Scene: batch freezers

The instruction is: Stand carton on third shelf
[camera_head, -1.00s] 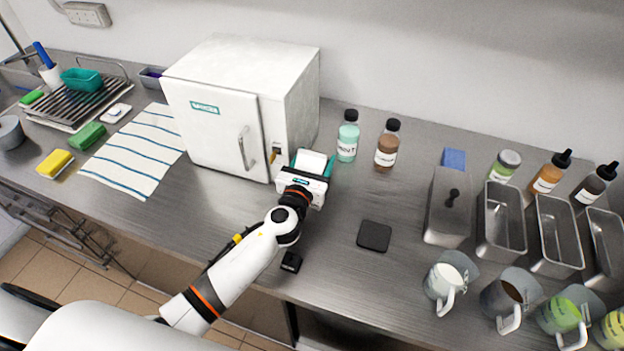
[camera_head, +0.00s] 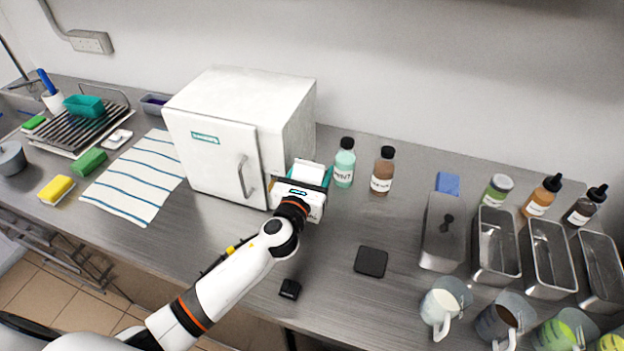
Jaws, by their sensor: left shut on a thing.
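My left gripper (camera_head: 300,192) is shut on a small white carton (camera_head: 306,173) with teal sides. It holds the carton just right of the white freezer's front right corner. Much of the carton is hidden behind the gripper. The white freezer (camera_head: 214,155) stands on the steel counter with its door shut and its handle on the door's right side. No shelf inside it shows. My right gripper is not in view.
A mint bottle (camera_head: 344,163) and a brown bottle (camera_head: 382,172) stand right of the carton. A black square pad (camera_head: 371,262) lies in front. Steel pans (camera_head: 497,248) and jugs (camera_head: 444,306) fill the right side. A striped towel (camera_head: 136,178) lies left of the freezer.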

